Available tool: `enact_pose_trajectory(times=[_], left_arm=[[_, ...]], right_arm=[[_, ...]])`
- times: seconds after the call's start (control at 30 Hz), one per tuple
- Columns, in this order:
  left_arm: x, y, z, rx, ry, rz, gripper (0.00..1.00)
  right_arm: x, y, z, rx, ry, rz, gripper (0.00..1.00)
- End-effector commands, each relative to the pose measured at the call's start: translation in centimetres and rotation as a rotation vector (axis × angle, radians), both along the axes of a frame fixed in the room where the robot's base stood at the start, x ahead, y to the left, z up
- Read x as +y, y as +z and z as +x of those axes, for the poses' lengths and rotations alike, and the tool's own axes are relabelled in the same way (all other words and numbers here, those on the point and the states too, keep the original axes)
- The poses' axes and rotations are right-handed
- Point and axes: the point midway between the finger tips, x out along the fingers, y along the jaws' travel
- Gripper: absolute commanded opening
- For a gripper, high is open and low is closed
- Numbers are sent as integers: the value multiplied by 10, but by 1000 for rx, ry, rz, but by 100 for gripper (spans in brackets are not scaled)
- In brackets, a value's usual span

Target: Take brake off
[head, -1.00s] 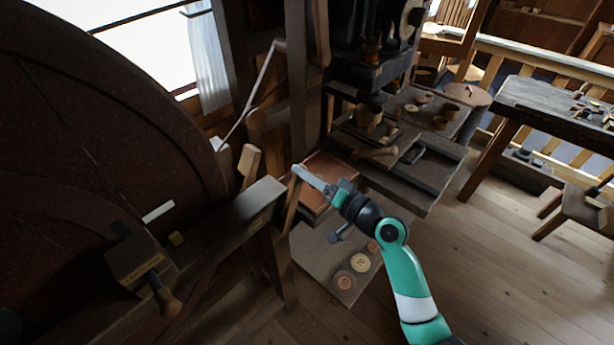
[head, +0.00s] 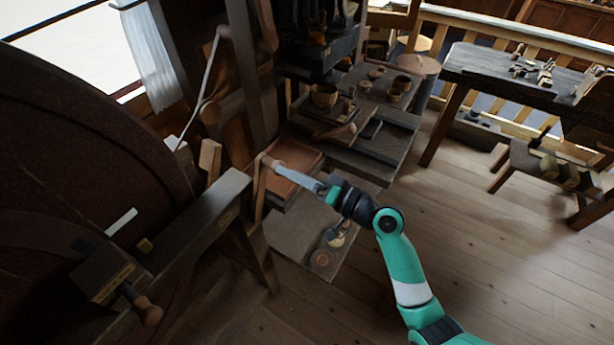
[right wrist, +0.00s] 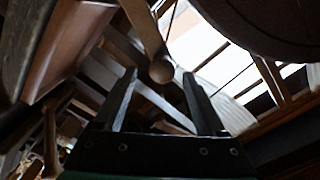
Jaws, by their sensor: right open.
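An upright wooden lever (head: 261,190) with a round knob (head: 272,163) stands beside the frame of the large dark wheel (head: 70,150); no label marks it as the brake. My right gripper (head: 280,170) reaches from the right, its fingertips close to the knob in the head view. In the right wrist view the two fingers (right wrist: 158,78) stand apart, and the round knob (right wrist: 161,72) appears between their tips. I see no grip on it; whether a finger touches it I cannot tell. My left gripper is not in view.
A block with a wooden-handled screw (head: 105,275) sits on the wheel's beam (head: 200,215). A workbench (head: 500,75) stands at right.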

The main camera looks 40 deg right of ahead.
Motion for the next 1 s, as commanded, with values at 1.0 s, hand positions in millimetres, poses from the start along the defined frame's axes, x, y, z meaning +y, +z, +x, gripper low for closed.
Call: enact_pose_trajectory(times=[1.0], left_arm=[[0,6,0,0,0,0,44]], right_arm=[[15,16,-36,-31,60,-15,74]])
